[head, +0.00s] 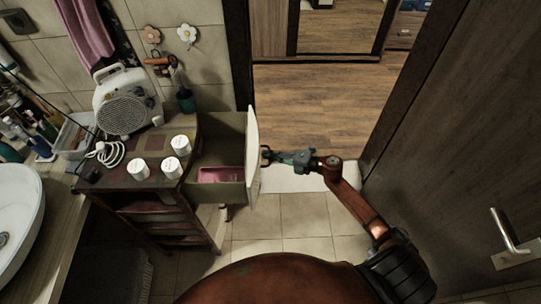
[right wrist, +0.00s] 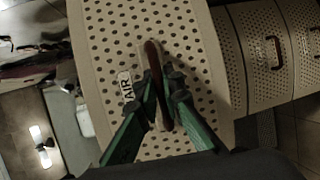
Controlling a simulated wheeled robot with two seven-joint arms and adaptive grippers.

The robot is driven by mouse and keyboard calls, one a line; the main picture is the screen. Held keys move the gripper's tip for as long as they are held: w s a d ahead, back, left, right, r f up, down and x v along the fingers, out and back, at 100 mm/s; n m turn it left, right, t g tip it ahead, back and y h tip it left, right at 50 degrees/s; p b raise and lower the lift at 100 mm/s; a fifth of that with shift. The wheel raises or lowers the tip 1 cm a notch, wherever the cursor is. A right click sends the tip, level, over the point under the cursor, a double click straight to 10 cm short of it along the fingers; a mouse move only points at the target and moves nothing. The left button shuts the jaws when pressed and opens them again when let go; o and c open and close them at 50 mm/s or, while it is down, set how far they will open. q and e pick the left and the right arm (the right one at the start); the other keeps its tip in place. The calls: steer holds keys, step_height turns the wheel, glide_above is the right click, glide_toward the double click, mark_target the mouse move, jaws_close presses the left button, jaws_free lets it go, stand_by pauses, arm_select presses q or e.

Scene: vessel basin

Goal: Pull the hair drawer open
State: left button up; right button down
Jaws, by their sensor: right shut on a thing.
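The hair drawer (head: 222,190) stands pulled out of the dark wooden cabinet, and a pink item (head: 221,175) lies inside it. Its pale front (head: 253,155) shows nearly edge-on in the head view. In the right wrist view the perforated drawer front (right wrist: 195,50) bears a label (right wrist: 127,88) of which "AIR" is readable. My right gripper (head: 267,154) is at the outer side of the front. In the wrist view its green fingers (right wrist: 160,95) are shut on the drawer's handle (right wrist: 155,60). My left gripper is not in view.
The cabinet top (head: 150,152) holds several white containers (head: 171,167) and a white fan heater (head: 126,100). A sink (head: 18,215) is at the left. Tiled floor (head: 305,220) is clear in front of the drawer. A dark door (head: 465,130) stands at the right.

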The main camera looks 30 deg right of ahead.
steer(key=c, duration=2.3)
jaws_free()
steer(key=shift+d, duration=0.1)
steer(key=shift+s, duration=0.1)
steer(key=v, duration=1.2)
